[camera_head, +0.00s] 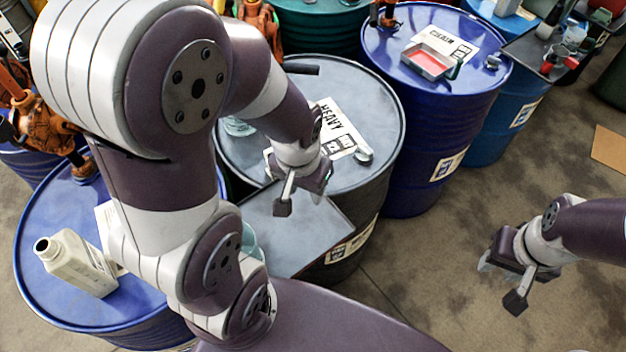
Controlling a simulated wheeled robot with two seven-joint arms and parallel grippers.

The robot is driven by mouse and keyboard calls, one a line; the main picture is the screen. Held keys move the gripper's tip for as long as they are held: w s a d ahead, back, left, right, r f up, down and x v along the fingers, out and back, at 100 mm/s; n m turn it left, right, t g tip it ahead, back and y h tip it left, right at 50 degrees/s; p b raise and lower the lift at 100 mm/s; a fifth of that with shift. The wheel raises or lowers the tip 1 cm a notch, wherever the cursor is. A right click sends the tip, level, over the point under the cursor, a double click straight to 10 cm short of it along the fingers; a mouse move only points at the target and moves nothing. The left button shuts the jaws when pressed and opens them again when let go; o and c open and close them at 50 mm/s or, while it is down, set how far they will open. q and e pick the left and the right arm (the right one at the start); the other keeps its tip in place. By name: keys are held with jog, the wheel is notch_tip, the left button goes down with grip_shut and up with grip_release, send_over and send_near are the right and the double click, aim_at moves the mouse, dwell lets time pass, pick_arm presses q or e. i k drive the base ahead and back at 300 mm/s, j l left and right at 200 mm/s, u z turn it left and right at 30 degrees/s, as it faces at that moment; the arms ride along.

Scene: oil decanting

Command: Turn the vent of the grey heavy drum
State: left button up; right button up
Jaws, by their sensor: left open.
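The grey heavy drum (378,110) stands in the middle, with a white label reading HEAVY (338,125) on its lid. A small pale metal fitting, which looks like the vent (363,155), sits on the lid at the label's lower right end. My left gripper (301,198) is open and hangs over the front part of the lid, left of the vent and apart from it. My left arm hides the drum's left side. My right gripper (501,284) is over bare floor at the right, its fingers apart and empty.
A dark flat tray (300,235) lies at the drum's front edge, below my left gripper. A blue drum (420,150) with a red-filled pan (430,60) stands behind right. A beige jug (75,262) lies on another blue drum (40,300) at left. Floor at right is mostly clear.

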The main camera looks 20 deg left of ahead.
aim_at(366, 155)
jog(key=i+l+u, duration=0.15)
jog(key=u, duration=0.3)
jog(key=i+l+u, duration=0.1)
jog(key=u, duration=0.4)
jog(key=l+u, duration=0.3)
jog(key=u, duration=0.15)
jog(key=i+l, duration=0.05)
